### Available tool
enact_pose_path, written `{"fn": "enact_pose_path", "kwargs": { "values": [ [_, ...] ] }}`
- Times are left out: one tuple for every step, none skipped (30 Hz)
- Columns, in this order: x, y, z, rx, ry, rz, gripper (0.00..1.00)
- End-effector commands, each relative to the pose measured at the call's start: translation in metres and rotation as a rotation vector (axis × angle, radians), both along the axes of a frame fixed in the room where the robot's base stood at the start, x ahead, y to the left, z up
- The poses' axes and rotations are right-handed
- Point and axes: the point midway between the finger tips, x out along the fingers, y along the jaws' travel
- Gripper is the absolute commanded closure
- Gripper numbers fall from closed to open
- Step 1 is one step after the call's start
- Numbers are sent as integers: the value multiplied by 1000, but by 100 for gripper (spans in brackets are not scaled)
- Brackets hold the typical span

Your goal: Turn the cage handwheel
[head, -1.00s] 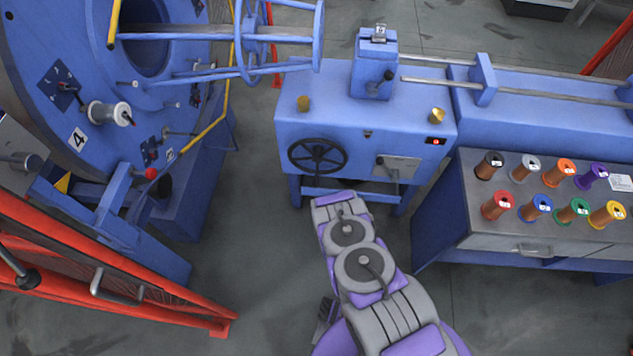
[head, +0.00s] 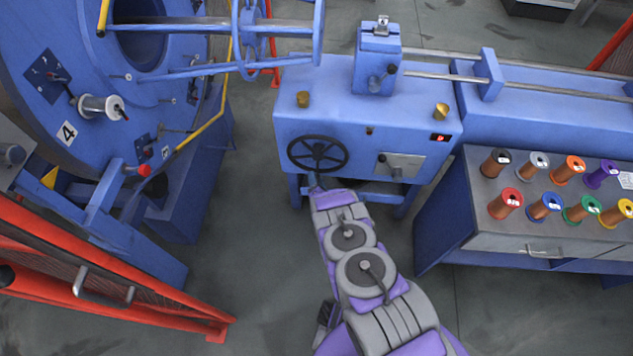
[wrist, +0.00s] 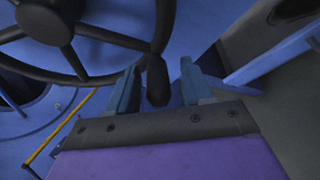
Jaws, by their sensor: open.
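The cage handwheel (head: 317,154) is a black spoked wheel on the front of the blue machine cabinet. In the wrist view its rim, spokes and hub (wrist: 45,20) fill the upper left. A dark rounded handle (wrist: 157,82) at its rim lies between the two blue-grey fingers of my gripper (wrist: 160,66). The fingers are open, one on each side of the handle, with gaps visible. In the head view my arm reaches up to just below the wheel, and the gripper is mostly hidden behind my wrist.
A large blue cage disc with a spool (head: 100,107) stands at left. A red guard frame (head: 110,270) is at lower left. A grey-topped bench (head: 480,235) with several coloured spools is at right. Brass knobs (head: 303,99) and a latch plate (head: 400,166) are near the wheel.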

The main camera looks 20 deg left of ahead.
Motion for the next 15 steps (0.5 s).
{"fn": "enact_pose_path", "kwargs": {
  "values": [
    [1, 1, -1, 0, 0, 0, 50],
    [2, 1, -1, 0, 0, 0, 50],
    [2, 1, 0, 0, 0, 0, 50],
    [2, 1, 0, 0, 0, 0, 50],
    [2, 1, 0, 0, 0, 0, 50],
    [2, 1, 0, 0, -1, -1, 50],
    [2, 1, 0, 0, 0, 0, 50],
    [2, 1, 0, 0, -1, -1, 50],
    [2, 1, 0, 1, -1, 0, 50],
    [2, 1, 0, 1, -1, 0, 51],
    [2, 1, 0, 1, -1, 0, 54],
    [2, 1, 0, 1, -1, 0, 58],
    [2, 1, 0, 1, -1, 0, 61],
    [2, 1, 0, 1, -1, 0, 64],
    [2, 1, 0, 1, -1, 0, 67]
  ]
}}
